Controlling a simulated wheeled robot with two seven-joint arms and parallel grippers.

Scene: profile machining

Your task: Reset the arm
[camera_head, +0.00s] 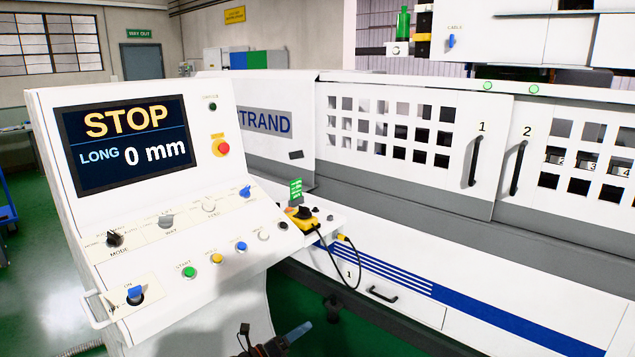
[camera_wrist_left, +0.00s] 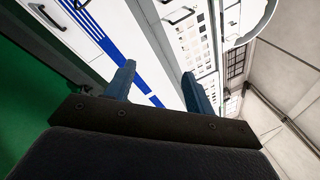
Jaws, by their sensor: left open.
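My left gripper (camera_head: 285,339) shows at the bottom edge of the head view, in front of the machine and right of the control panel's base. Only its dark body and a blue finger show there; the rest is cut off. In the left wrist view its two blue fingers (camera_wrist_left: 158,86) stand apart with nothing between them. The white machine front with blue stripes lies beyond them, and the gripper appears clear of it. My right gripper is in neither view.
The white control panel (camera_head: 180,240) stands at left, its screen (camera_head: 130,140) reading STOP and LONG 0 mm. The machine has closed-looking doors with black handles (camera_head: 475,160). A yellow-black pendant (camera_head: 303,218) with a cable rests on a ledge. Green floor (camera_head: 300,300) shows between panel and machine.

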